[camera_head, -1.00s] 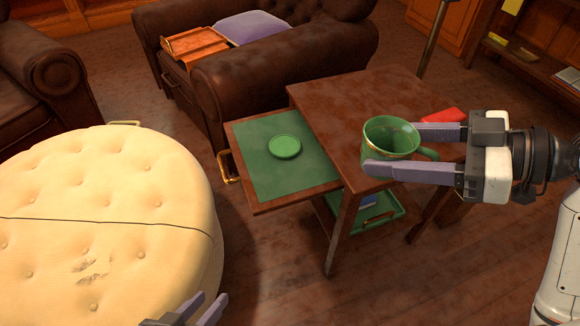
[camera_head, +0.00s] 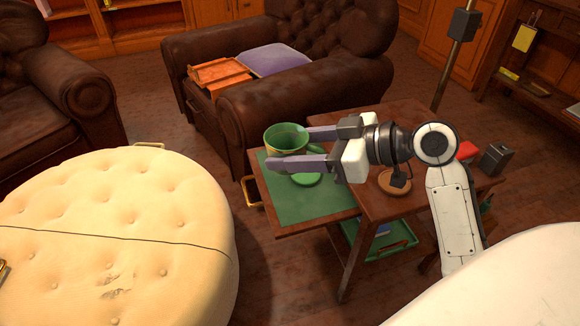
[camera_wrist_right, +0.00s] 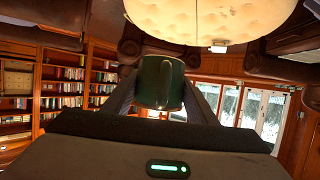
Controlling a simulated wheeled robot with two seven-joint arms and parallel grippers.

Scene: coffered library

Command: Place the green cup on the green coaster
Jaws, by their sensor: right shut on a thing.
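The green cup (camera_head: 284,139) with a gold rim is held upright in my right gripper (camera_head: 305,148), whose two fingers lie along its sides. The cup also shows between the fingers in the right wrist view (camera_wrist_right: 161,84). The green coaster (camera_head: 306,180) lies on the green-lined pull-out leaf (camera_head: 310,203) of the small wooden table. In the head view the cup appears above and slightly left of the coaster, and one finger hides the coaster's far part. The cup looks raised, apart from the coaster; its exact height is hard to tell. My left gripper is out of view.
The wooden table (camera_head: 345,125) bears a round brown coaster (camera_head: 394,183), a red object (camera_head: 467,151) and a dark box (camera_head: 496,159). A green tray (camera_head: 398,246) sits underneath. A cream ottoman (camera_head: 110,225) stands left, a brown armchair (camera_head: 300,98) behind.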

